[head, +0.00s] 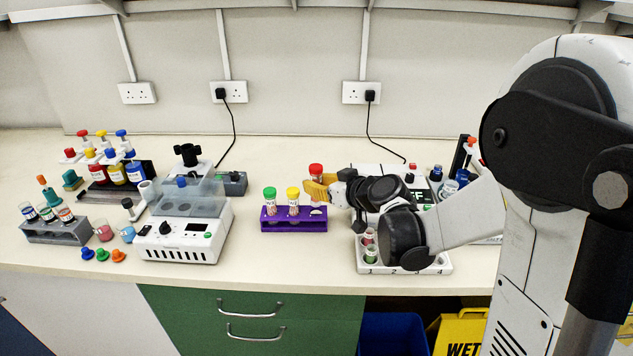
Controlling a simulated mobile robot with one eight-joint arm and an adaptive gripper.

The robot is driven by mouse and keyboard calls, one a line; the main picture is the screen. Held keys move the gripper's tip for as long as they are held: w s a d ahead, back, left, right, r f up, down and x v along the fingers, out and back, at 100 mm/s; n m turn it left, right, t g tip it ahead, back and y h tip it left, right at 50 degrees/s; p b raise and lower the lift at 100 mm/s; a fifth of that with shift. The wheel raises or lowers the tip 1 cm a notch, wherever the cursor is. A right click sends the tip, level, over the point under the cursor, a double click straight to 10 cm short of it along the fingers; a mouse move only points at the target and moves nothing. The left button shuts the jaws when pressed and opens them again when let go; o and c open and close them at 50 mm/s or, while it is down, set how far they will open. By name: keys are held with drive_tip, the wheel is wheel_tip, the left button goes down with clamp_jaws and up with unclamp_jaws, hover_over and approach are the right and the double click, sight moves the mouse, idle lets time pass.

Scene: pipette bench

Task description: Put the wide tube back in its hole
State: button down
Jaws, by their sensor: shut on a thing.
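The wide tube with a red cap (316,170) is held upright in my gripper (318,187), whose orange-yellow fingers are shut on it. The fingers come in from the right and hide much of the tube's body. The tube is over or just behind the right end of the purple rack (292,225); I cannot tell how far its bottom is from the rack. A green-capped tube (269,194) and a yellow-capped tube (292,194) stand upright in the rack's left and middle places. A pale round patch shows at the rack's right place, below my fingers.
A white device with a clear lid (186,225) stands left of the rack. A white numbered tray (443,264) with small vials is at right, partly behind my arm. Bottles and a grey rack (55,232) are at far left. The counter in front of the purple rack is clear.

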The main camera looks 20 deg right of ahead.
sight(319, 205)
drive_tip(key=shift+f+b, duration=1.95)
drive_tip(key=shift+f, duration=0.8)
drive_tip(key=shift+f+b, duration=0.7)
drive_tip(key=shift+f, duration=0.05)
drive_tip(key=c, duration=1.2)
unclamp_jaws()
drive_tip(key=shift+s, duration=0.1)
